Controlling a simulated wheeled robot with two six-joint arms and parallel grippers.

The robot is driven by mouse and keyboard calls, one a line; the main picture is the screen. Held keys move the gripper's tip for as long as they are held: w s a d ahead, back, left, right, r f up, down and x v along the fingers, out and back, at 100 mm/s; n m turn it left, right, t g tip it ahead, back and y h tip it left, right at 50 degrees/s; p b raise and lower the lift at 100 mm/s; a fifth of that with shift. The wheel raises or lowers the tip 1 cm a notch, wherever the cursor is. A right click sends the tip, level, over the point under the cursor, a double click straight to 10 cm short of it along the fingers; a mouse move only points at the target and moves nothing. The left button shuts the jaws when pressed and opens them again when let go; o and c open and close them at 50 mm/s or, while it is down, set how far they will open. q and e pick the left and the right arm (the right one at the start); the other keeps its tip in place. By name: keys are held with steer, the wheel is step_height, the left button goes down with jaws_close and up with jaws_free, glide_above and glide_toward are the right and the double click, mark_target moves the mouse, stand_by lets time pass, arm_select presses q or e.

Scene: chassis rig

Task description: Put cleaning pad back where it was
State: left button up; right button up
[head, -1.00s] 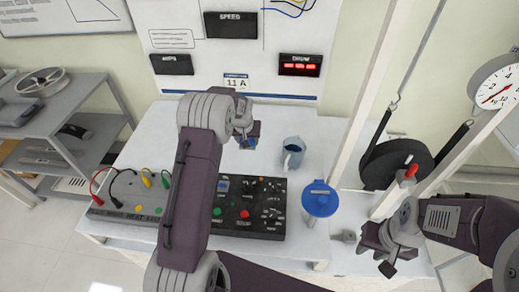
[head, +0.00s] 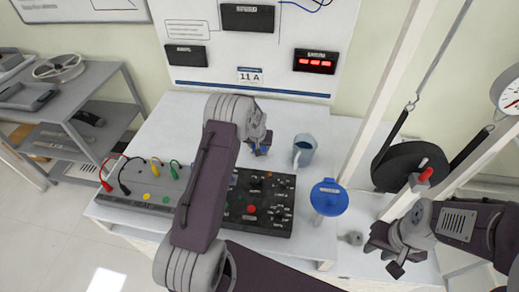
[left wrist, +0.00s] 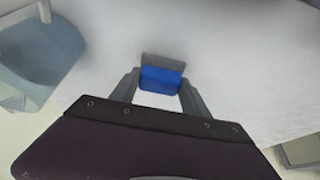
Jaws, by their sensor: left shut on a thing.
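A small cleaning pad (left wrist: 161,80), blue with a grey layer, sits between the fingertips of my left gripper (left wrist: 160,92) in the left wrist view. The gripper is shut on it. In the head view the pad (head: 261,151) shows as a small blue patch below my left gripper (head: 262,146), over the white bench behind the black control box. I cannot tell whether the pad touches the bench. My right gripper (head: 385,256) looks open and empty at the bench's right front, near a small grey object.
A blue-grey mug (head: 304,150) stands just right of the left gripper. The black control box (head: 265,203) and a blue round-topped stand (head: 328,197) are in front. A white post (head: 388,85) and black wheel (head: 410,165) stand right. A grey shelf (head: 75,110) is at left.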

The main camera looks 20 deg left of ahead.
arm_select(q)
steer(key=shift+f, duration=0.9)
steer(key=shift+w+f, duration=0.1)
steer(key=shift+f, duration=0.25)
steer(key=o, duration=1.3)
